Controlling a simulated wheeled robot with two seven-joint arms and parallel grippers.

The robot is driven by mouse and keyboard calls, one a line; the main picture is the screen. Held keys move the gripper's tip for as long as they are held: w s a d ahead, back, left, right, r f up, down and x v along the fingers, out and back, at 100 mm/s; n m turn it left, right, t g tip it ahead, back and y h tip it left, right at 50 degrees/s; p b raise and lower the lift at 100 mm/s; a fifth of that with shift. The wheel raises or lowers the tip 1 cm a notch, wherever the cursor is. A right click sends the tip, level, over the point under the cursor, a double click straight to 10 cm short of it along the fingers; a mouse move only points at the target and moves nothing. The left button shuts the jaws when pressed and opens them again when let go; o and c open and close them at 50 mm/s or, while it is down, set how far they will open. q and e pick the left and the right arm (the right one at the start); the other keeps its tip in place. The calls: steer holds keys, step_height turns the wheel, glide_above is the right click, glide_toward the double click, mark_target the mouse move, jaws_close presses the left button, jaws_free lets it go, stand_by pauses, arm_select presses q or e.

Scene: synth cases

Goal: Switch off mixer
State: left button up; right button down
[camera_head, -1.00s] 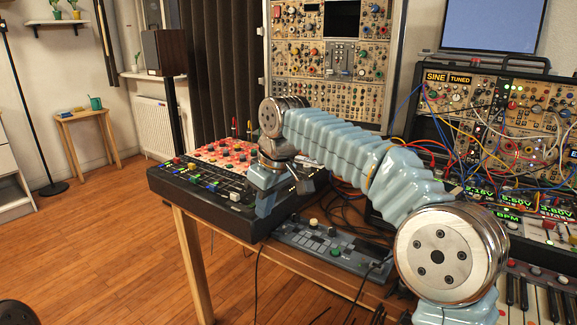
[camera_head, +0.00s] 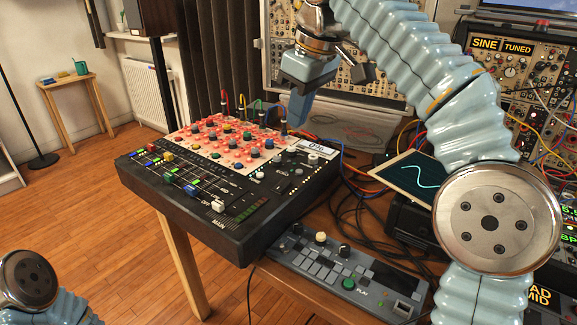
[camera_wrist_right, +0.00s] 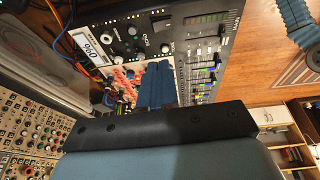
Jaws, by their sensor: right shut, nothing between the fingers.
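My right gripper (camera_head: 297,122) is shut and empty over the back right of the mixer, fingers pointing down. The right wrist view shows its blue fingers (camera_wrist_right: 158,66) in front of the mixer (camera_wrist_right: 165,40), hiding part of the knobs and panel. My left gripper is out of view; only part of the left arm shows at lower left.
A grey controller (camera_head: 345,275) with pads lies in front of the mixer. Loose cables and a small screen (camera_head: 418,172) with a waveform are to the right. Modular racks (camera_head: 515,65) stand behind. The floor left of the table is clear.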

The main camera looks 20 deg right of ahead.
mark_target(285, 182)
steer(key=shift+f, duration=0.1)
arm_select(q)
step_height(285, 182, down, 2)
steer(key=shift+b, duration=1)
arm_select(e)
steer(key=x, duration=0.9)
steer(key=d+x, duration=0.1)
steer(key=x, duration=0.3)
steer(key=shift+s+a+f, duration=0.1)
steer(key=shift+s+f, duration=0.2)
steer(key=shift+f, duration=0.2)
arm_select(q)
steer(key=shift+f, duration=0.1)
arm_select(e)
steer(key=shift+s, duration=0.1)
